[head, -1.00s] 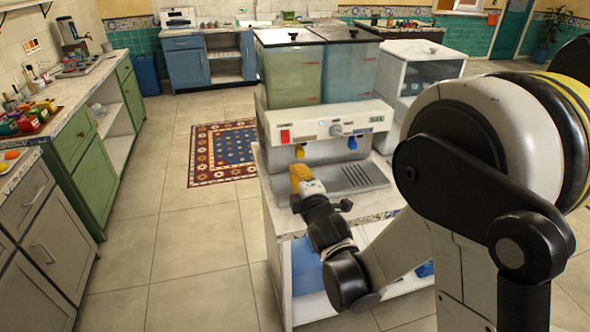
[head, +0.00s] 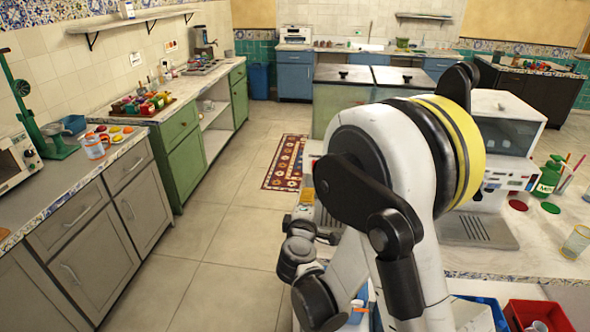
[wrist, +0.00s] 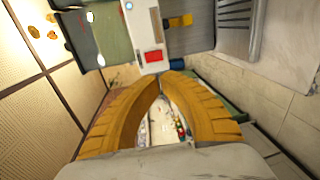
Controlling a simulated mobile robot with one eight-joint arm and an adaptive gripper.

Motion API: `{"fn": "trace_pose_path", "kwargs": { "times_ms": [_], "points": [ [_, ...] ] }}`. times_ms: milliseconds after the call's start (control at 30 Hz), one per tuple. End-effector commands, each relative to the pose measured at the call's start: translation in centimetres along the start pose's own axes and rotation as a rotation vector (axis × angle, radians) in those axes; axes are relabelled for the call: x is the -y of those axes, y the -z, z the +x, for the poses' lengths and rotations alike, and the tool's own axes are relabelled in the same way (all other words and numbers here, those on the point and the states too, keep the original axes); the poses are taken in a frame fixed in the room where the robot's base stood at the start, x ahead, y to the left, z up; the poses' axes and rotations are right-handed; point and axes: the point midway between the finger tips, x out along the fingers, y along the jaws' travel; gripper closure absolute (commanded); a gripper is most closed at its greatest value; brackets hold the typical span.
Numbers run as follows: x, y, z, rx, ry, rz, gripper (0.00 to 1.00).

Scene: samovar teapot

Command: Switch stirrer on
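The drink dispenser with two greenish tanks (head: 340,95) stands ahead in the head view, its front panel mostly hidden behind my arm. In the wrist view its white panel (wrist: 147,33) shows at the top, turned sideways, with a red switch (wrist: 153,57) and a yellow tap (wrist: 180,20). My gripper (wrist: 166,77) has yellow fingers curved inward, their tips together just below the red switch in the picture. I see nothing held, and a gap seems to remain between tips and switch. In the head view my gripper (head: 307,196) is small and partly hidden.
A counter (head: 490,262) on the right holds a green bottle (head: 547,178) and a glass (head: 577,243). A red bin (head: 540,315) sits below. Cabinets (head: 85,235) line the left. The tiled floor (head: 225,255) between is clear, with a patterned rug (head: 287,162).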

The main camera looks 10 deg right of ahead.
Motion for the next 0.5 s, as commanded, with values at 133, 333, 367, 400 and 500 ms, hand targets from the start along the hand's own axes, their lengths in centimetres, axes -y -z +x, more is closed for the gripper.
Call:
{"fn": "trace_pose_path", "kwargs": {
  "times_ms": [133, 333, 367, 400, 500],
  "points": [
    [-0.46, -0.46, 0.00, 0.018, -0.015, 0.007, 1.00],
    [-0.42, -0.46, 0.00, 0.018, -0.015, 0.008, 1.00],
    [-0.42, -0.46, 0.00, 0.018, -0.015, 0.007, 1.00],
    [-0.41, -0.45, 0.03, 0.018, -0.015, 0.007, 1.00],
    [-0.39, -0.46, 0.40, 0.018, -0.015, 0.007, 1.00]
  ]
}}
